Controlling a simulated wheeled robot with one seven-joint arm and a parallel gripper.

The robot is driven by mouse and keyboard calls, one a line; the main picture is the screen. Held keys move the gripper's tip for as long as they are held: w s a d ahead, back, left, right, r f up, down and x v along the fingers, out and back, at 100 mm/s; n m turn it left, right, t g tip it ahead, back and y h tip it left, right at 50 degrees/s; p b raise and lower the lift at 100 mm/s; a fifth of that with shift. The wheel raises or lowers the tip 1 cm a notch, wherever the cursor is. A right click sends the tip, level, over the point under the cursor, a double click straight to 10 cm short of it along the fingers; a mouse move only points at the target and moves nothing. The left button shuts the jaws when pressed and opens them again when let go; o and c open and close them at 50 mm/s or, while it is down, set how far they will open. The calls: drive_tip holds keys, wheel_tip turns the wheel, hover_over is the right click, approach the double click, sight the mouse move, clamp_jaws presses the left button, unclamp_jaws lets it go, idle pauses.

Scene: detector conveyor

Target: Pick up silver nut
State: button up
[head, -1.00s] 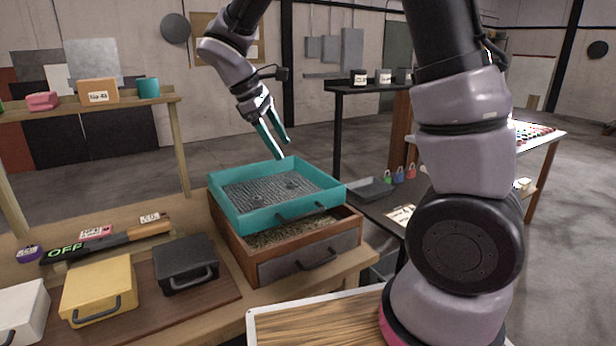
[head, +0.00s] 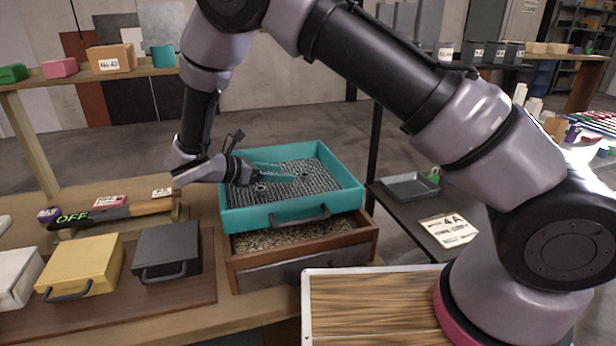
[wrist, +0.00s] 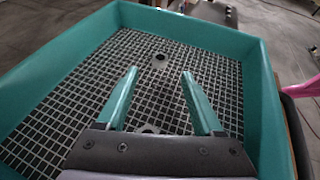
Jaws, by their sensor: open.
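A teal-walled sieve tray (head: 292,213) with a wire mesh floor holds two small grey ring-like pieces. One silver nut-like piece (wrist: 160,57) with a dark hole lies on the mesh just beyond my fingertips in the wrist view. The other grey ring (wrist: 147,129) lies nearer, between the bases of my fingers and partly hidden by the gripper body. I cannot tell for sure which is the silver nut. My gripper (wrist: 160,73) is open and empty, its teal fingers apart; in the head view it reaches in low over the mesh from the left.
The sieve sits on a wooden drawer box (head: 300,262) holding grainy material. A black case (head: 167,252) and a yellow case (head: 82,268) stand to the left. The sieve's raised walls surround my fingers. A dark side table (head: 400,215) is at the right.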

sight(304, 175)
drive_tip(key=x, duration=0.7)
drive_tip(key=shift+a, duration=0.1)
clamp_jaws()
